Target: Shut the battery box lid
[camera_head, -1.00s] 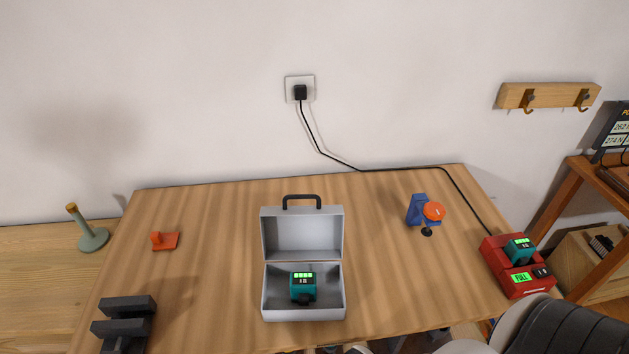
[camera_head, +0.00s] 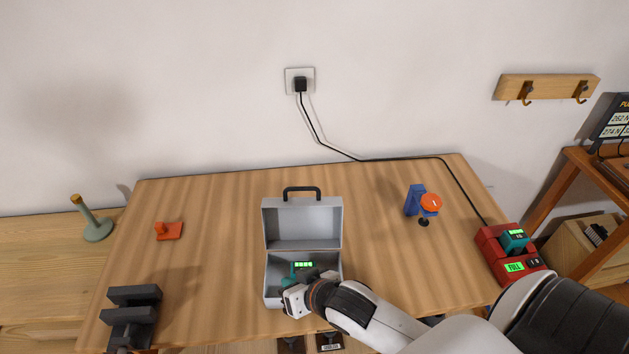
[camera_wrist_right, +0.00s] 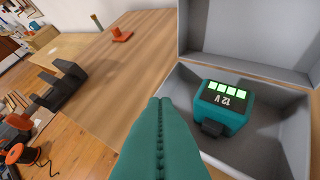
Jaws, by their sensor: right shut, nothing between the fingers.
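The grey battery box (camera_head: 272,290) stands near the front edge of the table. Its lid (camera_head: 302,222), with a black handle on top, is open and stands upright at the back. A teal battery with a lit green display (camera_head: 303,264) sits inside the box; the wrist view shows it more fully (camera_wrist_right: 225,105). My right gripper (camera_head: 292,272) is shut and empty, at the front left part of the box. In the right wrist view its teal fingers (camera_wrist_right: 160,104) are pressed together, left of the battery. My left gripper is not in view.
A dark grey clamp-like block (camera_head: 133,308) sits at the table's front left, and an orange piece (camera_head: 169,231) lies behind it. A blue and orange tool (camera_head: 417,201) and a red charger (camera_head: 510,257) are at right. The table on both sides of the box is mostly clear.

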